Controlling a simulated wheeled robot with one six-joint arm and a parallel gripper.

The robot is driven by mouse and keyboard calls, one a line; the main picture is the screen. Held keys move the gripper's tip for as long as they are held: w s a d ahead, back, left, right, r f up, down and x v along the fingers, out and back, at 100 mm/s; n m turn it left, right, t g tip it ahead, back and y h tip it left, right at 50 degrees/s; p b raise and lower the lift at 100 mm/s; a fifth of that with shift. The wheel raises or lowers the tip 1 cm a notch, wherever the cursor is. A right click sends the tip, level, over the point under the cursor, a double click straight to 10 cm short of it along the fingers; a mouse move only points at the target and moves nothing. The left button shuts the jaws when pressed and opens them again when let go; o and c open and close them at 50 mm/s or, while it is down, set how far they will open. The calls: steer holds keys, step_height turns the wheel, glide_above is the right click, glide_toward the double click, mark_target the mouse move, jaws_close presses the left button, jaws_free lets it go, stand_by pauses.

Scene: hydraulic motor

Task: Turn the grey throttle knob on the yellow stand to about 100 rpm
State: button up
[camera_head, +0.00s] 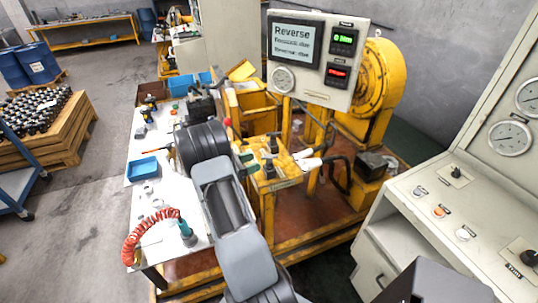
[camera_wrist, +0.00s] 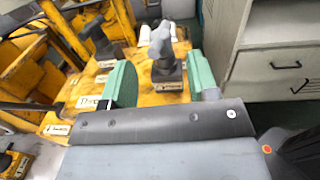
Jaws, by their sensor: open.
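The yellow stand (camera_head: 285,180) carries upright grey handles. In the wrist view, one grey knob (camera_wrist: 162,47) on a dark base stands ahead of my gripper (camera_wrist: 164,80), in line with the gap between its two green fingers. A second grey handle (camera_wrist: 101,38) stands farther left, beyond the left finger. The labels on the yellow top (camera_wrist: 75,118) are too blurred to read surely, so I cannot tell which one is the throttle. My gripper is open and empty. In the head view it is at the stand's left edge, with its green fingers (camera_head: 246,160) partly hidden by my arm.
A panel (camera_head: 308,92) above the stand shows "Reverse", a gauge, and green and red readouts; the green one seems to read 0. White-tipped levers (camera_head: 305,160) stick out right of the knobs. A cluttered white table (camera_head: 165,225) is at left, a grey control console (camera_head: 450,215) at right.

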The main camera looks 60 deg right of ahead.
mark_target(263, 159)
steer(key=p+x, duration=0.1)
steer(key=x, duration=0.6)
steer(key=shift+d+p, duration=0.15)
steer(key=shift+p, duration=0.15)
steer(key=c, duration=0.9)
steer(key=shift+t+h+b, duration=0.3)
steer(key=shift+t, duration=0.1)
